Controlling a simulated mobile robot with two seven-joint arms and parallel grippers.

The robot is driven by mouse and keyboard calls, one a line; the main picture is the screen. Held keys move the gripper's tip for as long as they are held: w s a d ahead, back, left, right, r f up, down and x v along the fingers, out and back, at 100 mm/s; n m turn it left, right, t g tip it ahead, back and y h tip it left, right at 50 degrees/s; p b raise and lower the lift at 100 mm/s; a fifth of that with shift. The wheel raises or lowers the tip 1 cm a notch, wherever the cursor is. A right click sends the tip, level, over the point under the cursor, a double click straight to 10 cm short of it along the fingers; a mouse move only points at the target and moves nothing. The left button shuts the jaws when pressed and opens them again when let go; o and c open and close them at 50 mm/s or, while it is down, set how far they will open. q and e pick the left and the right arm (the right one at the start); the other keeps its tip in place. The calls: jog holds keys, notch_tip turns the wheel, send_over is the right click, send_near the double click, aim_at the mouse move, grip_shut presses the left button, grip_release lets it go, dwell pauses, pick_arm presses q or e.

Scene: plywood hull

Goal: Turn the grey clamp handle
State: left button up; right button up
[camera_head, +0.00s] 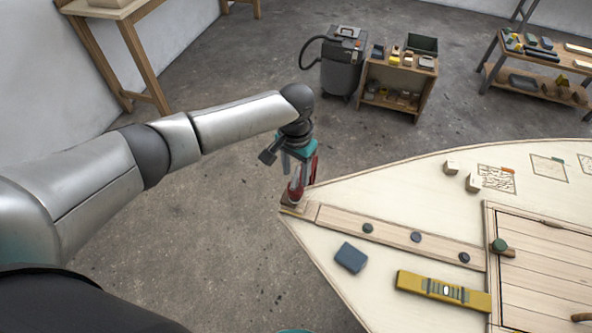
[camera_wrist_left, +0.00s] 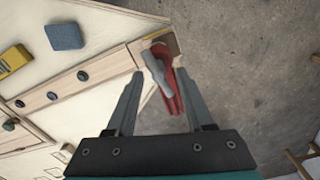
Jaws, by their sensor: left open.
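The clamp (camera_head: 313,172) is red and sits at the pointed tip of the plywood hull (camera_head: 345,195). Its grey handle (camera_wrist_left: 157,72) shows in the left wrist view, lying at a slant beside the red body (camera_wrist_left: 188,92). My left gripper (camera_head: 298,172) is over the hull tip. In the left wrist view my left gripper (camera_wrist_left: 160,76) is open, with one finger on each side of the clamp handle in the picture. I cannot tell whether a finger touches it. In the head view the gripper partly hides the clamp. My right gripper is not in view.
On the hull lie a blue-grey block (camera_head: 350,257), a yellow level (camera_head: 443,290) and small wooden blocks (camera_head: 451,168). A plank with dark knobs (camera_head: 415,237) runs back from the tip. A grey vacuum (camera_head: 343,70) and a wooden cart (camera_head: 399,85) stand behind. Floor left of the hull is clear.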

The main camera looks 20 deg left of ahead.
pick_arm(q)
jog(key=shift+c, duration=0.2)
grip_shut()
dwell(0.4)
